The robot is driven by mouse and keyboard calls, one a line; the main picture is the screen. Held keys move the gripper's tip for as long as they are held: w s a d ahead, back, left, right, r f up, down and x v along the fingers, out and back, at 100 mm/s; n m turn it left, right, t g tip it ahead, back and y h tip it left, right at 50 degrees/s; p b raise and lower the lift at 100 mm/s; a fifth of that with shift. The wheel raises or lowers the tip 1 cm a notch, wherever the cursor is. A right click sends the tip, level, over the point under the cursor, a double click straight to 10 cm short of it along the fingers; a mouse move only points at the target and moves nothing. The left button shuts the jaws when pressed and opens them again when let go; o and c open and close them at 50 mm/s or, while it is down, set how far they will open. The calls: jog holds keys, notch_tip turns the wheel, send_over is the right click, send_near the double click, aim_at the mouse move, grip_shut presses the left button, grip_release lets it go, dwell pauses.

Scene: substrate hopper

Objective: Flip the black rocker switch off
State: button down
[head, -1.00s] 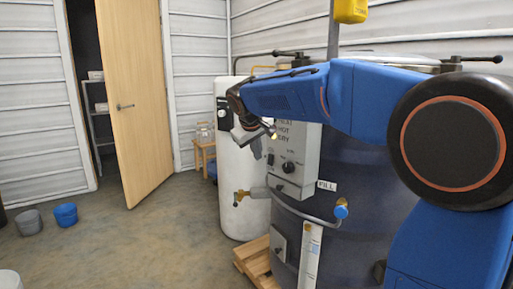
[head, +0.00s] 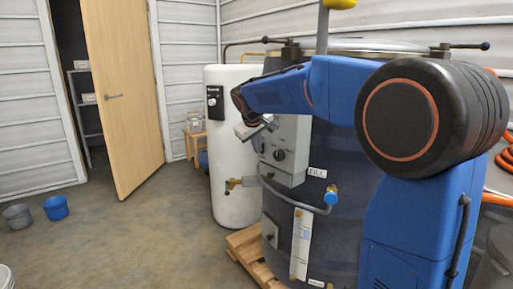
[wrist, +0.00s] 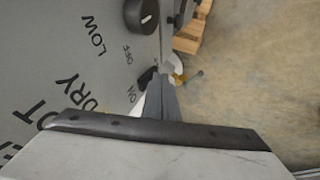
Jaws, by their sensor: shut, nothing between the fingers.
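The grey control box (head: 297,132) is fixed to the front of the large dark tank. In the wrist view its face (wrist: 60,55) carries the words LOW, OFF, ON, HOT and DRY. The black rocker switch (wrist: 147,76) sits between OFF and ON, close to the box's edge and partly hidden by my fingers. Its tilt cannot be made out. My gripper (wrist: 163,80) is shut and empty, with its fingertips right beside the switch; I cannot tell whether they touch. In the head view my gripper (head: 262,130) is at the box's upper left.
A round black knob (wrist: 141,16) is on the same panel. A white cylinder (head: 232,185) stands left of the tank, and a wooden pallet (head: 246,243) lies below. Open floor lies to the left.

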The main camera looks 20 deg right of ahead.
jog(key=shift+d+f, duration=0.1)
jog(key=shift+d, duration=0.05)
jog(key=shift+w, duration=0.1)
jog(key=shift+r, duration=0.8)
